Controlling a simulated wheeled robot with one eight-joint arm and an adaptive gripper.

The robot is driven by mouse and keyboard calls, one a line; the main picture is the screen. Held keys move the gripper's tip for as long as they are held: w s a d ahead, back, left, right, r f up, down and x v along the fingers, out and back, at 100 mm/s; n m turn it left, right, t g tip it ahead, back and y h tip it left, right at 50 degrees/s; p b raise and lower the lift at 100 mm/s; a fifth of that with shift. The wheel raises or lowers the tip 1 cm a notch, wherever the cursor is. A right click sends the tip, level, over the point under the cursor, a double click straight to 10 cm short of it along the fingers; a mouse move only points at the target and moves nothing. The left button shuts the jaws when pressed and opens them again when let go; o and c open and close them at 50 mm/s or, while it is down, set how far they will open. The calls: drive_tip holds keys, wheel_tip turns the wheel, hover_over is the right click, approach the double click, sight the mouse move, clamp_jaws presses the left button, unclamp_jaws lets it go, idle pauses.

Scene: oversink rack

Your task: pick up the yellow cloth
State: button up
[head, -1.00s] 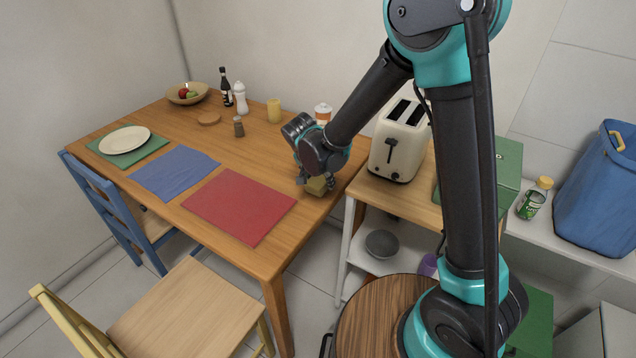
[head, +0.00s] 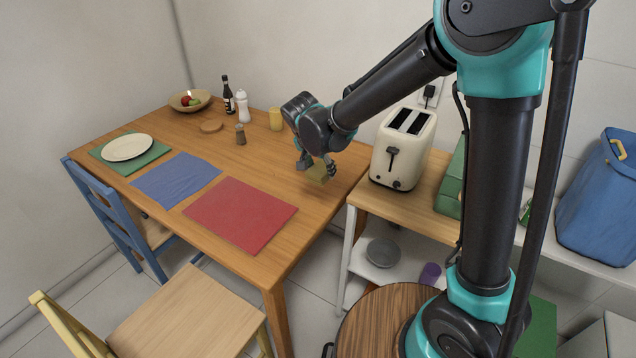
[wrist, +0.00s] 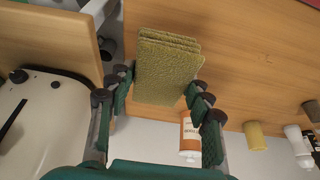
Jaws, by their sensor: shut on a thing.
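The yellow cloth (head: 318,172) is a folded, olive-yellow stack at the right end of the wooden table (head: 250,165). My gripper (head: 317,165) is shut on it, pointing down, and seems to hold it a little above the tabletop. In the wrist view the cloth (wrist: 167,65) sits between my two fingers (wrist: 160,90), its folded layers showing at the upper edge. My wrist and fingers hide part of the cloth in the head view.
A red placemat (head: 240,214) and a blue cloth mat (head: 175,179) lie to the left. A cream toaster (head: 402,148) stands close on the right. An orange-labelled bottle (wrist: 190,138) shows in the wrist view.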

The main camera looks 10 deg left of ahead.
sight(320, 169)
wheel_tip(320, 169, up, 13)
drive_tip(key=shift+f, duration=0.1)
drive_tip(key=o, duration=0.6)
drive_tip(key=c, duration=0.5)
drive_tip(key=shift+s, duration=0.1)
